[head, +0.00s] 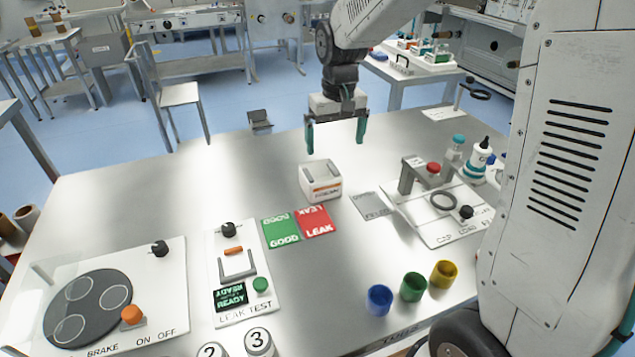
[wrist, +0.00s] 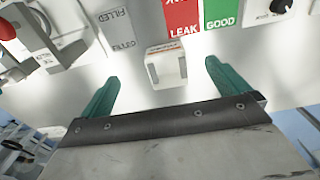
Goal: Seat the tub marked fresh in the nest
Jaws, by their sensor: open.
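A white box-shaped tub (head: 320,181) with an orange band and dark lettering, too small to read surely, stands upright on the steel table. In the wrist view the tub (wrist: 166,68) shows between my two teal fingers. My gripper (head: 336,147) is open and empty, pointing down, with its fingertips above and apart from the tub. A U-shaped grey bracket (head: 238,275), which looks like the nest, sits on the white LEAK TEST plate (head: 262,306). An orange piece (head: 233,250) lies at the bracket's far side.
Green GOOD (head: 280,232) and red LEAK (head: 314,221) cards lie between tub and plate. A grey FILLED mark (head: 371,206) and capping station (head: 435,213) are right. Blue (head: 379,299), green (head: 413,287) and yellow (head: 443,274) cups stand at front. A disc station (head: 88,308) is left.

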